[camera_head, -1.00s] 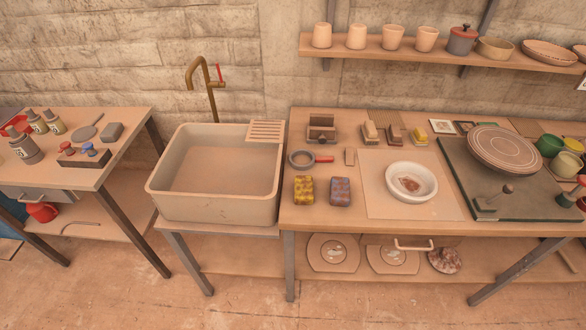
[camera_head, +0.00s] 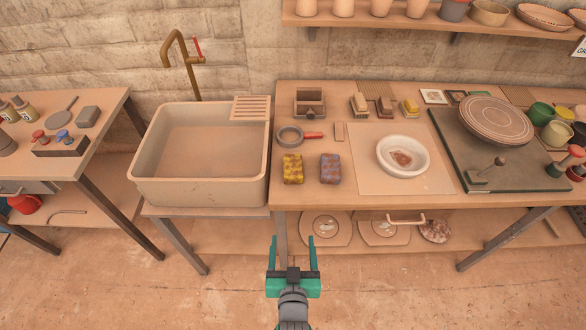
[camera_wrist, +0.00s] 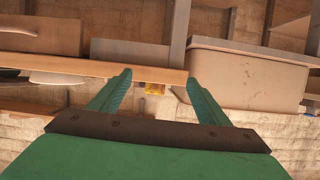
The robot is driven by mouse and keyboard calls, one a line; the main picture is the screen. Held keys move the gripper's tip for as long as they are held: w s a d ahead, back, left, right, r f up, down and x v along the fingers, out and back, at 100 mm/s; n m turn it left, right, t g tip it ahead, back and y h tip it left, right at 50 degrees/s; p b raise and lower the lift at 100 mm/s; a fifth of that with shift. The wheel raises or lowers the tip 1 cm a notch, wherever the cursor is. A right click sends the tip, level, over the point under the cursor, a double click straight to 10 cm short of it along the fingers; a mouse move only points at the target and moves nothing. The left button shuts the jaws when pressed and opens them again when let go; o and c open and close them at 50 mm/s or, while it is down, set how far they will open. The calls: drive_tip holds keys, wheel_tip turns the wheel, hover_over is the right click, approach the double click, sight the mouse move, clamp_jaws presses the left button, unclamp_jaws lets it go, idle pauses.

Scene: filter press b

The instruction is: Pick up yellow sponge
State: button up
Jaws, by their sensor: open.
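The yellow sponge (camera_head: 292,168) lies on the wooden worktable near its front left corner, in the head view. It is yellow with dark spots. In the wrist view a small yellow patch (camera_wrist: 154,89), which looks like the sponge, shows between the fingers at the table edge. My gripper (camera_head: 293,240) is green, open and empty. It is in front of the table, below the sponge in the head view and apart from it. Its two fingers also show in the wrist view (camera_wrist: 156,84).
A purple-orange sponge (camera_head: 330,168) lies just right of the yellow one. A round tool with a red handle (camera_head: 290,136) lies behind. A white bowl (camera_head: 403,156) stands on a board to the right. The sink (camera_head: 200,160) is at left. The table's front edge (camera_head: 400,203) is close to my gripper.

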approach(293, 165)
drive_tip(key=shift+s+d+r+n+g+y, duration=0.2)
drive_tip(key=shift+n+g+y, duration=0.1)
drive_tip(key=shift+n+y, duration=0.1)
drive_tip(key=shift+w, duration=0.3)
drive_tip(key=shift+x, duration=5.15)
drive_tip(key=shift+d, duration=0.1)
drive_tip(key=c, duration=1.1)
